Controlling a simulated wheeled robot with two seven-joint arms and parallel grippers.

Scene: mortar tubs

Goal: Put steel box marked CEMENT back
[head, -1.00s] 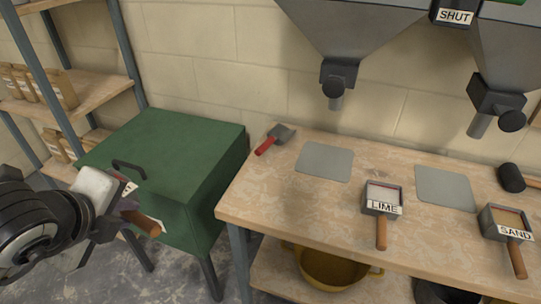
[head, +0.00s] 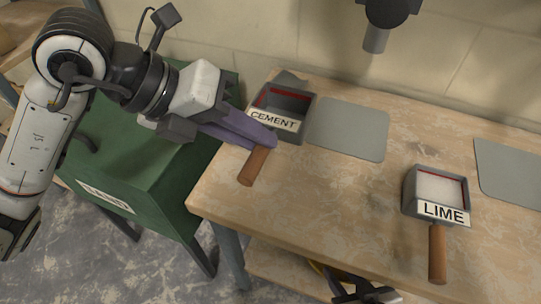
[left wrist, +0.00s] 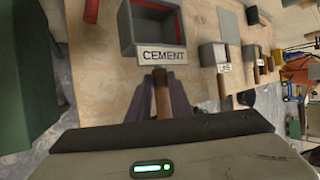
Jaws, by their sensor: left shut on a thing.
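The steel box marked CEMENT (head: 282,104) is over the back left of the workbench, beside the left grey mat (head: 347,128). Its inside looks empty, with a red line near the rim. My left gripper (head: 262,142) is shut on its wooden handle (head: 254,167). The left wrist view shows the box (left wrist: 154,28) ahead of the fingers, label towards me, and the handle (left wrist: 161,92) between them. I cannot tell whether the box touches the bench. A dark part at the bottom edge appears to be my right gripper (head: 362,291); its jaws are unclear.
The steel box marked LIME (head: 437,192), holding pale powder, stands further right on the workbench (head: 330,205). A green chest (head: 130,165) stands left of the bench. A dark hopper outlet (head: 385,20) hangs above. The bench's front middle is clear.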

